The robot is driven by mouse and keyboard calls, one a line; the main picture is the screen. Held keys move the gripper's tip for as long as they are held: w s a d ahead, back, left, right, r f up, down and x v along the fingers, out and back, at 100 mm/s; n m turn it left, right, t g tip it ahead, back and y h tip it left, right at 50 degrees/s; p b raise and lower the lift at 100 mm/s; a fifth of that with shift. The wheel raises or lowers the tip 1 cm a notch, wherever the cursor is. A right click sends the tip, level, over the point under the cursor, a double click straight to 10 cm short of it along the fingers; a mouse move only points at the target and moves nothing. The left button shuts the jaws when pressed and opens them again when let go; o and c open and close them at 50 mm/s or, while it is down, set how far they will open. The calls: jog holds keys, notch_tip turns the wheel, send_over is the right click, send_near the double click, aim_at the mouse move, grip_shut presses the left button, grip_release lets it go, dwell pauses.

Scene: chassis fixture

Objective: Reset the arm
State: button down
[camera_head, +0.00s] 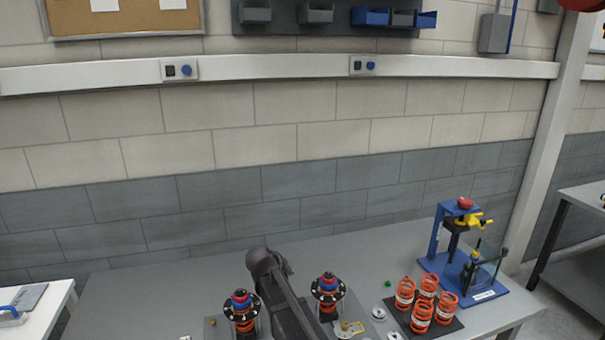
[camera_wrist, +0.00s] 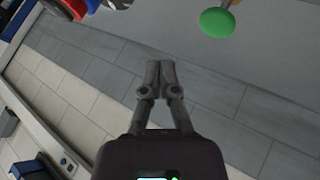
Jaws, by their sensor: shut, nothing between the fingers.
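My gripper (camera_wrist: 160,68) shows in the wrist view with its two dark fingers together and nothing between them. The wrist view is tilted, with the grey table and tiled wall behind the fingers. In the head view my dark arm rises over the table (camera_head: 140,290) between two shock-absorber assemblies; the gripper itself cannot be made out there. The fingers touch no object that I can see.
The left assembly (camera_head: 241,312) and right assembly (camera_head: 327,292) stand beside my arm. Several orange springs (camera_head: 421,312) stand on a dark mat. A blue press (camera_head: 462,250) stands at the right. A green round part (camera_wrist: 217,22) shows in the wrist view.

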jog(key=s+d+f+m+g+y, duration=0.1)
jog(key=s+d+f+g+y, duration=0.1)
jog(key=s+d, duration=0.8)
jog(key=s+d+f+m+g+y, duration=0.1)
jog(key=s+d+f+g+y, duration=0.2)
jog(key=s+d, duration=0.8)
jog(key=s+g, duration=0.2)
jog(key=s, duration=0.1)
jog(key=shift+s+d+f+b, duration=0.15)
jog(key=shift+f+b, duration=0.25)
